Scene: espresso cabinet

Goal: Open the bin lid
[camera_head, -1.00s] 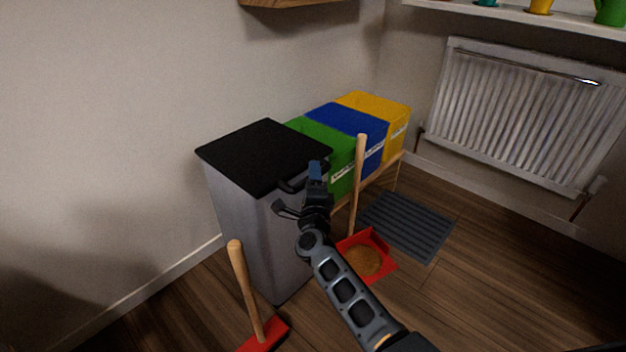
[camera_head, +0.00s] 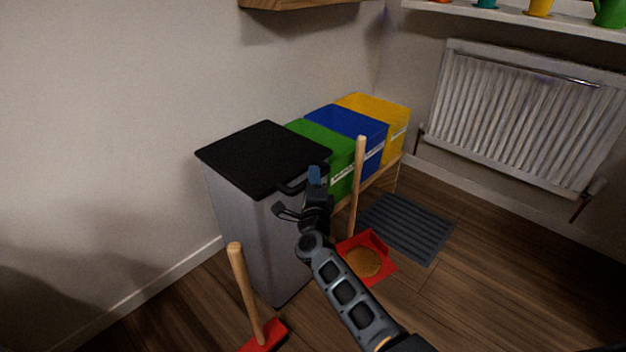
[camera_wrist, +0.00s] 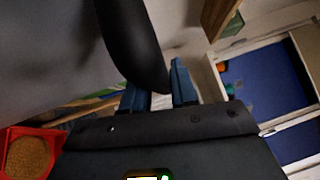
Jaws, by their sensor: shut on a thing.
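The grey bin (camera_head: 255,235) stands against the left wall with its black lid (camera_head: 265,158) down flat on top. A black handle (camera_head: 297,185) juts from the lid's front edge. My gripper (camera_head: 314,175) is at the right end of this handle. In the wrist view, the dark handle (camera_wrist: 132,45) runs down to between the blue fingers of my gripper (camera_wrist: 160,88), which are shut on it. The exact contact is partly hidden by the handle and the fingers.
Green (camera_head: 325,150), blue (camera_head: 350,130) and yellow (camera_head: 380,115) crates stand behind the bin. A long-handled red dustpan (camera_head: 375,242) is to the right, and a wooden-handled red tool (camera_head: 265,338) stands in front. A grey mat (camera_head: 408,225) lies on the floor.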

